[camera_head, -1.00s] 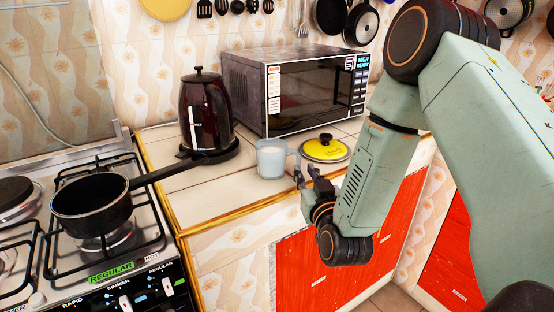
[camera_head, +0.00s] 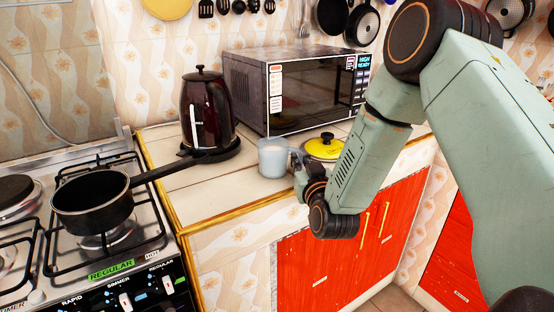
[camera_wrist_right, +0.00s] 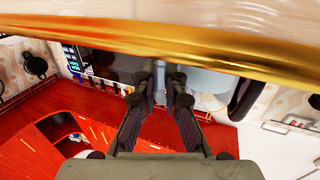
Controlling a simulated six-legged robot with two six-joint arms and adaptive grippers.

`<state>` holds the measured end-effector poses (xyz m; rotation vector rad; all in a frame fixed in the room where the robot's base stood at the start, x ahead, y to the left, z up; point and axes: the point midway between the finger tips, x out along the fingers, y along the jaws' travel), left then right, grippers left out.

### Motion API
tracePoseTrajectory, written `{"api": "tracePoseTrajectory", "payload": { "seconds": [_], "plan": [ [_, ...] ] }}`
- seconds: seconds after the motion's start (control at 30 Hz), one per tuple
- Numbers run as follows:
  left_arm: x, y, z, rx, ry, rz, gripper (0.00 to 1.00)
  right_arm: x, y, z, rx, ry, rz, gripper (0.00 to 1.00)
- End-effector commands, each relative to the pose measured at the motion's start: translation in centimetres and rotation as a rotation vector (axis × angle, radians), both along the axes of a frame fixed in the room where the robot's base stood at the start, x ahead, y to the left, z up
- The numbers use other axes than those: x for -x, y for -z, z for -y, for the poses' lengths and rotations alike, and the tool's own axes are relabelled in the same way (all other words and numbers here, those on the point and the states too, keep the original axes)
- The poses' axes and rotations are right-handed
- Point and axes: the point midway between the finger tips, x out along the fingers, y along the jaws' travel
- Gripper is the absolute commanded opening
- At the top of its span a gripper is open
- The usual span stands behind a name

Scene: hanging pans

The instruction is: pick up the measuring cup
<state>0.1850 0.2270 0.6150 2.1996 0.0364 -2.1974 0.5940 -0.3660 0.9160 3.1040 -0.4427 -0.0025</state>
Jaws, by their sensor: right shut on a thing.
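The measuring cup (camera_head: 272,160) is a pale, translucent cup with its handle toward the right. It stands upright on the tiled counter in the head view, close to the front edge. My right gripper (camera_head: 299,163) is at the cup's right side, shut on its handle side. In the right wrist view my fingers (camera_wrist_right: 166,82) are close together, with the pale cup (camera_wrist_right: 205,82) beyond them. The exact grip on the handle is partly hidden by the fingers. My left gripper is in neither view.
A yellow lid (camera_head: 324,147) lies just right of the cup. A dark kettle (camera_head: 207,112) and a microwave (camera_head: 300,90) stand behind. A black pan (camera_head: 92,200) sits on the stove at left. The counter's gold front edge (camera_head: 240,212) runs below the gripper.

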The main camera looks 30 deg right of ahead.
Motion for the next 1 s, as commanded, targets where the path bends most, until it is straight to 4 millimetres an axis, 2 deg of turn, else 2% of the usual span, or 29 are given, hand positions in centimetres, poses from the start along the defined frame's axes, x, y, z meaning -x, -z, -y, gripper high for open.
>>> {"api": "tracePoseTrajectory", "payload": {
  "seconds": [1.0],
  "plan": [
    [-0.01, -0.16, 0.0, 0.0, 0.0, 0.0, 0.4, -0.04, -0.58, 0.01, 0.0, 0.0, 0.005, 0.0]
  ]
}}
